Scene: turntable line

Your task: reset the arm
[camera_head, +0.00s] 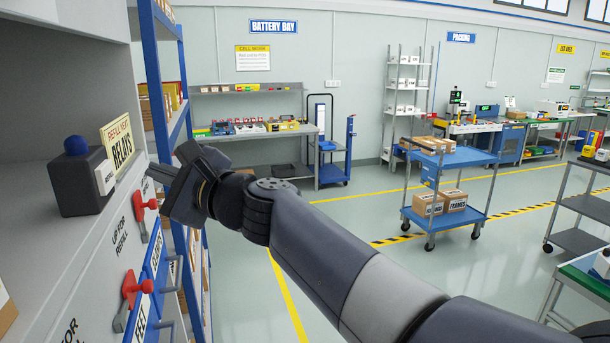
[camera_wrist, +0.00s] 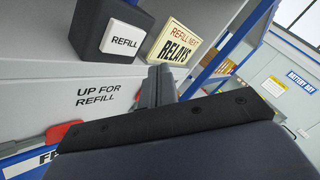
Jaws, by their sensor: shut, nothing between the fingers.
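My arm reaches from the lower right to the cabinet on the left in the head view. My gripper (camera_head: 163,175) is at the cabinet front, near the edge of its shelf. In the wrist view my gripper (camera_wrist: 159,84) is shut with nothing in it, pointing toward the shelf edge below the relays sign. I cannot tell whether the fingertips touch the cabinet.
A dark box with a blue knob (camera_head: 82,178), labelled REFILL, and a RELAYS sign (camera_head: 118,144) stand on the shelf. Red levers (camera_head: 131,287) stick out below. A blue cart (camera_head: 450,157) with cartons stands on open floor to the right.

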